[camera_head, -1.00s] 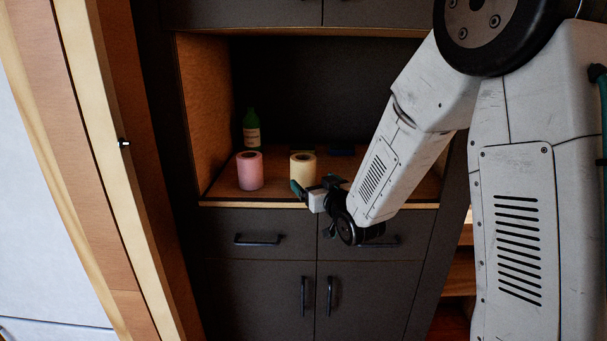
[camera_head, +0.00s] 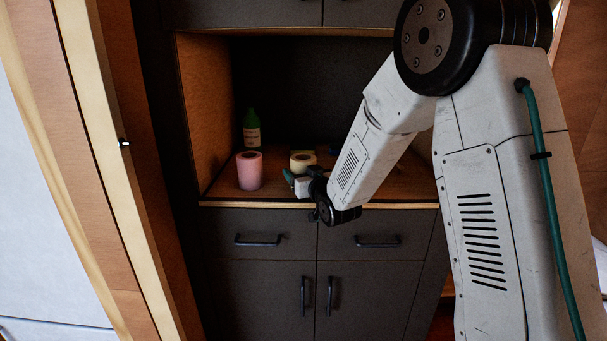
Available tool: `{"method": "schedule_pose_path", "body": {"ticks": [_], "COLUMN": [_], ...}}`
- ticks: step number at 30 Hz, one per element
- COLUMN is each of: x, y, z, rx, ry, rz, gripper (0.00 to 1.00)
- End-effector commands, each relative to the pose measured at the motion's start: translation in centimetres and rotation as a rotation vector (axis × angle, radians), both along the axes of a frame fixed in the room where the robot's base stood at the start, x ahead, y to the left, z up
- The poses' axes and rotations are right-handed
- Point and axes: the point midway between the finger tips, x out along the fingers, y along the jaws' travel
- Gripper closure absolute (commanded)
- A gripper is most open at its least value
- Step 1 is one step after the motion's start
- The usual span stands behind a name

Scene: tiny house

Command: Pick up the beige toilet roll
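The beige toilet roll (camera_head: 302,158) stands upright on the wooden shelf of the cabinet niche, right of a pink roll. My gripper (camera_head: 291,179) is in front of it, at the shelf's front edge, and hides its lower part. A green-tinted finger shows at the gripper's left side. The other finger and the gap between them are not clear, so I cannot tell whether it is open or touching the roll.
The pink roll (camera_head: 250,171) stands close on the left. A green bottle (camera_head: 251,128) with a pale label is behind it. The shelf (camera_head: 398,183) has bare room to the right. Dark drawers (camera_head: 258,229) with handles lie below.

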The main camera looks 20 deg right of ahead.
Motion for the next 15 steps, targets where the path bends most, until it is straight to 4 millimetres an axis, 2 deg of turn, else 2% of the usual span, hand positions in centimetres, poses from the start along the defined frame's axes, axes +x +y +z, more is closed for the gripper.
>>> {"method": "schedule_pose_path", "body": {"ticks": [1,3,15], "x": [-0.01,-0.02,-0.02], "y": [-0.01,-0.01,0.00], "z": [0.00,0.00,0.35], "rx": [0.000,0.000,0.000], "ry": [0.000,0.000,-0.002], "rz": [0.000,0.000,0.000], "gripper": [0.42,0.59,0.59]}}
